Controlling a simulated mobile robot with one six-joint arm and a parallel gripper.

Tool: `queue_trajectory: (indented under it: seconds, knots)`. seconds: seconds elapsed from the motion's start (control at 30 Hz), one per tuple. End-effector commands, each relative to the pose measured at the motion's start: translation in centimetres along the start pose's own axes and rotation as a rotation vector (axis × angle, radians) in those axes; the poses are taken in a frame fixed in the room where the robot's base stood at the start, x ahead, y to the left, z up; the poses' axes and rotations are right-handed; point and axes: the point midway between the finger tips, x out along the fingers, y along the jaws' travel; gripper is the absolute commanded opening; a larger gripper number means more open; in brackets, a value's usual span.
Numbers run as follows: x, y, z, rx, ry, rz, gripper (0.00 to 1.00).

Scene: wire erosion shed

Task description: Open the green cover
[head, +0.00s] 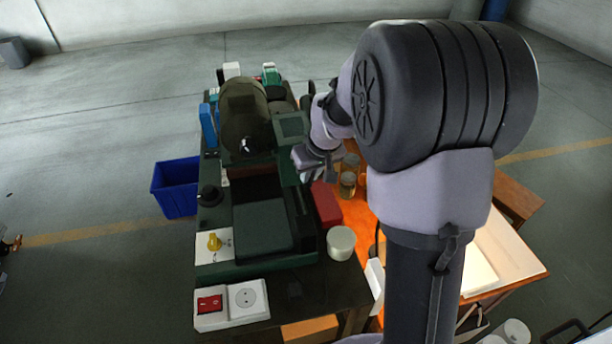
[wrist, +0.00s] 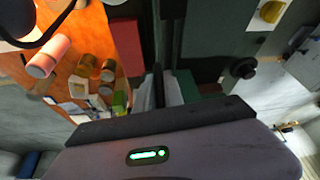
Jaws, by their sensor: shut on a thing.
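A dark green machine (head: 230,268) stands on the bench, with a dark green cover (head: 264,228) lying as a flat panel over its front part. My gripper (head: 308,168) is at the machine's right side, behind this panel, seen side-on in the head view. In the wrist view, my gripper (wrist: 166,84) reaches in close to the green surface, with its jaws shut on a narrow part at the cover's edge. The exact contact is small and partly hidden by the fingers. The green cover's surface also shows in the wrist view (wrist: 212,30).
A red box (head: 326,204), a white round tub (head: 341,243) and glass jars (head: 348,185) stand close right of the machine. A rounded olive housing (head: 243,115) rises behind. A blue bin (head: 176,187) is on the floor at left.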

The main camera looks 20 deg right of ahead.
Motion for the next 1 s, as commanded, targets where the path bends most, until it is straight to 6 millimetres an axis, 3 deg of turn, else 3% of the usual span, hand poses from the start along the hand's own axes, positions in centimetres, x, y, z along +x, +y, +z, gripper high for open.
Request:
queue_trajectory:
  seconds: [0.4, 0.43, 0.53, 0.87, 1.0]
  knots:
    - [0.0, 0.1, -0.1, -0.005, 0.001, -0.003, 0.0]
    - [0.0, 0.1, -0.1, -0.005, 0.001, -0.003, 0.15]
    - [0.0, 0.1, -0.1, -0.005, 0.001, -0.003, 0.34]
    - [-0.3, 0.1, -0.1, -0.006, 0.001, -0.002, 0.34]
    - [-2.6, 0.1, -0.2, -0.006, 0.003, -0.001, 0.34]
